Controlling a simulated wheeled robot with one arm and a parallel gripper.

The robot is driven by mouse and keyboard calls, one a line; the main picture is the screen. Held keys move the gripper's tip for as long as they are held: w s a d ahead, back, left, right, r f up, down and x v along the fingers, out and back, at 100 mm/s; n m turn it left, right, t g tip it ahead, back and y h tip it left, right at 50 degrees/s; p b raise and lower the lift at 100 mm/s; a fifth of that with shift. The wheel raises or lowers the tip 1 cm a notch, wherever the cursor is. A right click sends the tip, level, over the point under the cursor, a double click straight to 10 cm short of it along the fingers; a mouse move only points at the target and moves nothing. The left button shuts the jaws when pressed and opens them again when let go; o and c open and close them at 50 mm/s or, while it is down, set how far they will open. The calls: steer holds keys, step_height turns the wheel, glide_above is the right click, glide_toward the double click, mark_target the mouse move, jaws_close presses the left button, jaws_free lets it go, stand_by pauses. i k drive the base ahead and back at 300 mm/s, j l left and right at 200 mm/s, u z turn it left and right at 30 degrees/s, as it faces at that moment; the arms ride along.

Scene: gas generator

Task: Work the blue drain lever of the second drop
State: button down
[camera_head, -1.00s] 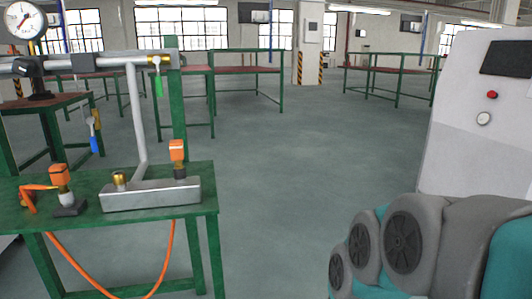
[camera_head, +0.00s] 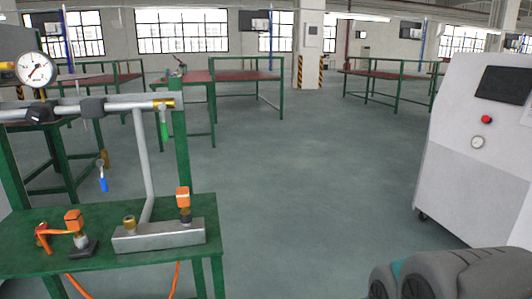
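The blue drain lever (camera_head: 103,184) hangs at the left in the head view, below a small brass valve body (camera_head: 104,160). It points downward, behind the front bench. A green lever (camera_head: 164,125) hangs from the right end of the grey horizontal pipe (camera_head: 120,105), nearer to me. I cannot tell from this view how the blue lever's valve joins the pipework. Part of my arm (camera_head: 450,272) shows at the bottom right, well apart from the levers. My gripper is not in view.
A green bench (camera_head: 30,248) carries a metal manifold (camera_head: 160,235) and orange-topped fittings (camera_head: 184,197). A pressure gauge (camera_head: 36,69) stands at the upper left. A white cabinet (camera_head: 470,150) stands at right. The floor (camera_head: 300,200) between bench and cabinet is clear.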

mark_target(100, 163)
steer(key=u, duration=1.4)
steer(key=i+l+z, duration=0.15)
steer(key=i, duration=0.35)
steer(key=i+z, duration=0.1)
steer(key=i, duration=0.4)
steer(key=k+j+u, duration=0.1)
steer(key=j, duration=0.4)
steer(key=l, duration=0.35)
steer(key=i+l+z, duration=0.15)
steer(key=l, duration=0.1)
